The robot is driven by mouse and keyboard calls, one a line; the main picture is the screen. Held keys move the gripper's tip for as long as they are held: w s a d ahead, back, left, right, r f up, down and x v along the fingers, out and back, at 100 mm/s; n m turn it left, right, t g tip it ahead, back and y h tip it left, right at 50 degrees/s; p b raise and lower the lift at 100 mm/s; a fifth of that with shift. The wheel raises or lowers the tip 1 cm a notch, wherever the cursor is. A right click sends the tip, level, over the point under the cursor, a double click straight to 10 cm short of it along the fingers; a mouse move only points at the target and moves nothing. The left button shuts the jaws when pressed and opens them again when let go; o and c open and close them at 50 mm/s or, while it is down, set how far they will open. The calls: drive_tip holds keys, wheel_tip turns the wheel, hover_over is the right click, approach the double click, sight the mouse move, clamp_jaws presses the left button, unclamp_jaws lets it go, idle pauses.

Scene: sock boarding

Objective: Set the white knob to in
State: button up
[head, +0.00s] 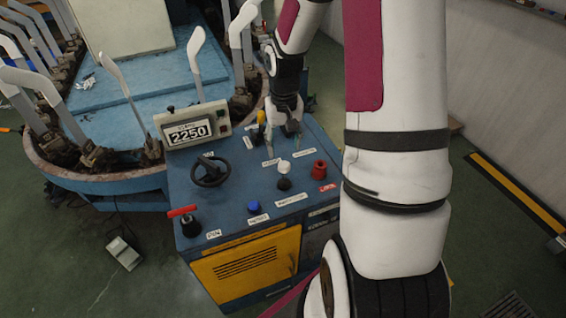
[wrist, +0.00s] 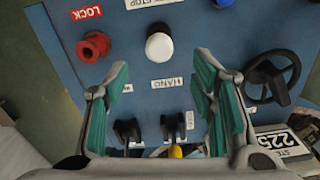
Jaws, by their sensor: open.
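The white knob (head: 284,167) stands on the blue control panel (head: 232,203), right of its middle in the head view. In the wrist view the white knob (wrist: 159,46) shows as a round cap near the top middle, just beyond the fingertips. My gripper (head: 284,130) is above the back right part of the panel. In the wrist view my gripper (wrist: 162,70) is open, its teal finger pads to either side below the knob, with nothing between the tips. I cannot tell whether the knob is in or out.
Around the knob are a red knob (head: 319,169), a blue knob (head: 253,207), a black handwheel (head: 210,172), a red-handled lever (head: 184,219) and a display box (head: 192,125) reading 2250. A yellow knob (wrist: 176,151) and black levers (wrist: 172,126) sit between my fingers' bases.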

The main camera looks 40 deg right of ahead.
sight(284, 164)
wheel_tip(284, 164, down, 8)
drive_tip(key=shift+r, duration=0.1)
idle(0.4)
clamp_jaws()
